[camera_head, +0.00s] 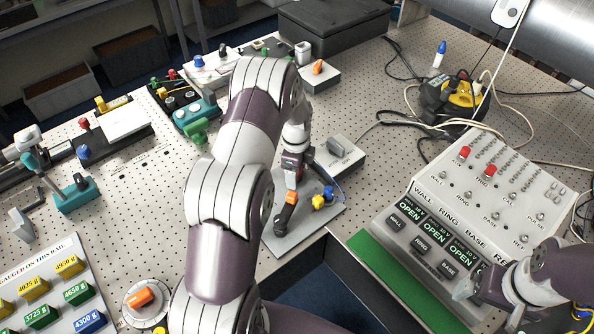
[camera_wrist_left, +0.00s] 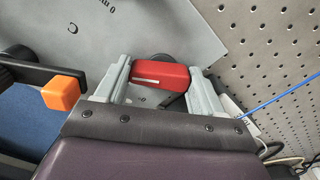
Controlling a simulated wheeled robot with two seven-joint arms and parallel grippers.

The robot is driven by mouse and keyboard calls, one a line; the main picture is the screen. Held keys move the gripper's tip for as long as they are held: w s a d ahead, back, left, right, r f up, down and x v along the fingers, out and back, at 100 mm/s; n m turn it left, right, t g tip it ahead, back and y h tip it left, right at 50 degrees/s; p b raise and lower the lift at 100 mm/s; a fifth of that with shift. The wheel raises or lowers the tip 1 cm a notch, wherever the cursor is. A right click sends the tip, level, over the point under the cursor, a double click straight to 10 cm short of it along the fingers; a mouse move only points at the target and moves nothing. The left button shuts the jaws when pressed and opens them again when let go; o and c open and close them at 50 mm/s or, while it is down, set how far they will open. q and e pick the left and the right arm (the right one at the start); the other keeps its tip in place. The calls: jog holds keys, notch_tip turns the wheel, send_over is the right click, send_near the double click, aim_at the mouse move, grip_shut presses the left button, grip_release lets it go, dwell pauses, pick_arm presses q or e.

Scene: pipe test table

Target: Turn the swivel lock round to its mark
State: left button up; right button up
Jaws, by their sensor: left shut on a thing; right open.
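The swivel lock appears to be the red block with a white line (camera_wrist_left: 160,76) in the left wrist view. It sits over a dark round part on a grey plate (camera_head: 318,226). My left gripper (camera_head: 294,178) reaches down onto this plate, and its two fingers (camera_wrist_left: 157,88) are shut on the red block, one on each side. In the head view the arm and gripper mostly hide the lock. Which mark belongs to it is unclear. My right gripper (camera_head: 468,291) is open and empty, over the right-hand panel.
A black lever with an orange end (camera_head: 291,198) is beside the left gripper; the orange end (camera_wrist_left: 62,93) is close to a finger. A yellow knob (camera_head: 318,202) stands on the plate. A sloped label panel (camera_head: 425,192) is at right. A grey box (camera_head: 340,153) stands behind.

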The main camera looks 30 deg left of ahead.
pick_arm(q)
jog(key=m, duration=0.6)
jog(key=o, duration=1.2)
jog(key=shift+o, duration=0.2)
notch_tip(320, 180, up, 16)
jog(key=shift+f+p, duration=0.2)
jog(key=shift+p, duration=0.15)
